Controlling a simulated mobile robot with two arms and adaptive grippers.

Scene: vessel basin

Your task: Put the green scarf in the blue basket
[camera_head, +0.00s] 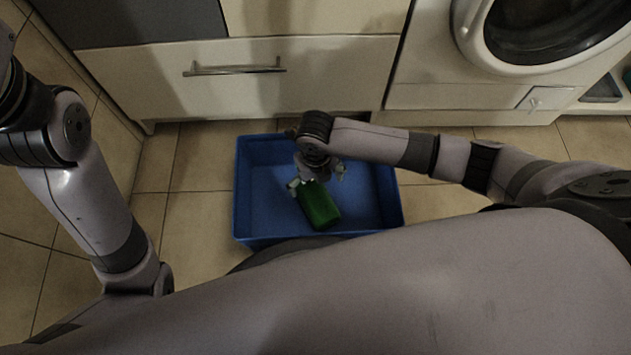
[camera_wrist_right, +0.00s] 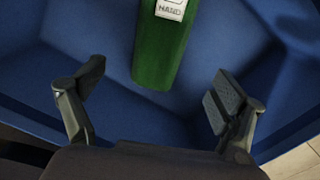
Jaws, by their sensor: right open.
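A blue basket (camera_head: 247,195) stands on the tiled floor, open at the top. A smooth, block-like green object (camera_head: 318,207) lies inside it; I cannot tell whether it is the scarf. In the right wrist view the green object (camera_wrist_right: 163,50) bears a white label with dark lettering, and its near end points toward my gripper. My right gripper (camera_head: 317,180) is over the basket by the object's far end. Its jaws are open, with nothing clasped between the fingertips (camera_wrist_right: 155,85). My left arm shows at the left, but its gripper is out of view.
A cabinet with a drawer handle (camera_head: 235,69) stands behind the basket. A white washing machine (camera_head: 460,75) is at the upper right, with a low shelf (camera_head: 600,90) beside it. Bare floor tiles (camera_head: 192,215) lie left of the basket.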

